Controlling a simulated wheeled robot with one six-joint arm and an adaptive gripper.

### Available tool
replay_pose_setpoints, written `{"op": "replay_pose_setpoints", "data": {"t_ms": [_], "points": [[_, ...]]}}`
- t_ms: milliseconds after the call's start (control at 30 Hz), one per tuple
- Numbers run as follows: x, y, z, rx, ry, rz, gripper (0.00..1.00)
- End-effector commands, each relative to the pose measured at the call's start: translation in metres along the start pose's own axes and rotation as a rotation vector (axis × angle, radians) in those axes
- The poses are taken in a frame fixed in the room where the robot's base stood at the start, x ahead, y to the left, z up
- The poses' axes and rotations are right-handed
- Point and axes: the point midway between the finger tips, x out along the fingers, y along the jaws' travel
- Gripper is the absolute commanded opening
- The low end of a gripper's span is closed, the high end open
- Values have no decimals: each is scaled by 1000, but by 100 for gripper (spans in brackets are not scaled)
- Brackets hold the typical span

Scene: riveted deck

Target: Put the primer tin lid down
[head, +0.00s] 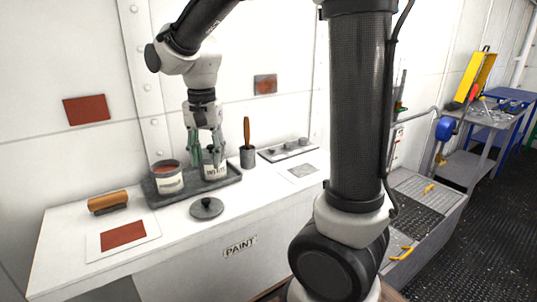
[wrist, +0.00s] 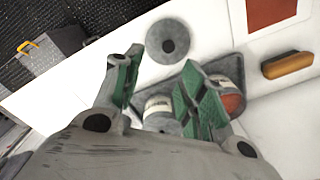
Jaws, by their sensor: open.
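A round grey lid (head: 207,207) with a small centre knob lies flat on the white bench top, in front of the dark tray (head: 232,180). It also shows in the wrist view (wrist: 167,41), apart from the fingers. My gripper (head: 205,147) is open and points down over the tray, with its green-padded fingers at the right-hand tin (head: 214,170); nothing shows held. The fingers hide part of that tin's top. In the wrist view my gripper (wrist: 160,88) has its fingers spread. The left-hand tin (head: 169,182) is open with red paint inside.
A brush stands in a grey cup (head: 247,158) right of the tray. A wooden-handled block (head: 108,201) and a red sample card (head: 123,236) lie at the left. A grey rack (head: 287,151) is at the back right. Bench room is free around the lid.

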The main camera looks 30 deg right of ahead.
Motion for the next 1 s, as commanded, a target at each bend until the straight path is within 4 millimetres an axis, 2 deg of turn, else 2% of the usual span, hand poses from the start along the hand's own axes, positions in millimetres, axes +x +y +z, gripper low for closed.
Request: {"op": "replay_pose_setpoints", "data": {"t_ms": [100, 200, 300, 433, 500, 600, 1000], "points": [[-28, 49, -1, -125, 49, -61, 41], [-46, 100, 6, -275, 115, -106, 41], [-54, 146, 17, -424, 189, -129, 41], [-55, 189, 33, -581, 276, -133, 41], [-54, 203, 40, -641, 310, -128, 41], [-52, 214, 45, -692, 338, -121, 41], [-51, 217, 47, -712, 345, -117, 41]]}}
